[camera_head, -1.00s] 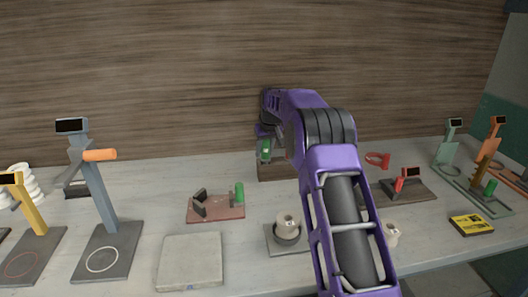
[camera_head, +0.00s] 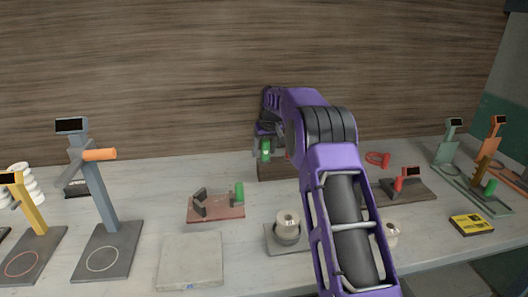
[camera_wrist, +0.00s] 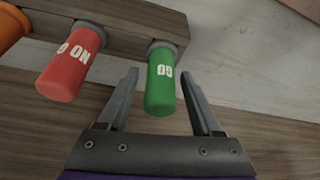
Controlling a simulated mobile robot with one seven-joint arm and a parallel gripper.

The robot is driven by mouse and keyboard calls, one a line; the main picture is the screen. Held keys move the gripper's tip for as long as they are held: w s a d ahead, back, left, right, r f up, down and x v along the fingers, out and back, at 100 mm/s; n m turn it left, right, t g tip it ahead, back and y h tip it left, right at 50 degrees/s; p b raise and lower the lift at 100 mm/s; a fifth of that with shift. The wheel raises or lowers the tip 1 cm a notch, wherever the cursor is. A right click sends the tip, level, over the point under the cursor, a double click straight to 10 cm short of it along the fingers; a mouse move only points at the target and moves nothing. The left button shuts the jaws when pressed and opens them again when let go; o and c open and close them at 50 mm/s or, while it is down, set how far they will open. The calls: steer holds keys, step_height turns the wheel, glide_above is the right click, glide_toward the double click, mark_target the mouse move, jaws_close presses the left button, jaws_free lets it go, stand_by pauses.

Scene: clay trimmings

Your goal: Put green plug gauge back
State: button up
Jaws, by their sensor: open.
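The green plug gauge (camera_wrist: 160,96), lettered "GO", sits with its far end against a grey collar on the dark wooden block in the wrist view. In the head view it shows as a small green cylinder (camera_head: 265,150) above the block (camera_head: 273,173). My gripper (camera_wrist: 160,78) is open, with one finger on each side of the green gauge and a visible gap to each. How deep the gauge sits in the collar is hidden.
A red "NO GO" gauge (camera_wrist: 71,66) and an orange gauge (camera_wrist: 11,27) stand in the same block beside the green one. A reddish fixture (camera_head: 215,209) with a green cylinder (camera_head: 239,191) and a grey base with a roll (camera_head: 288,226) are on the bench.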

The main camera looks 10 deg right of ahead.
steer(key=v, duration=1.1)
steer(key=shift+r+p, duration=0.35)
steer(key=shift+r, duration=0.05)
steer(key=shift+s, duration=0.1)
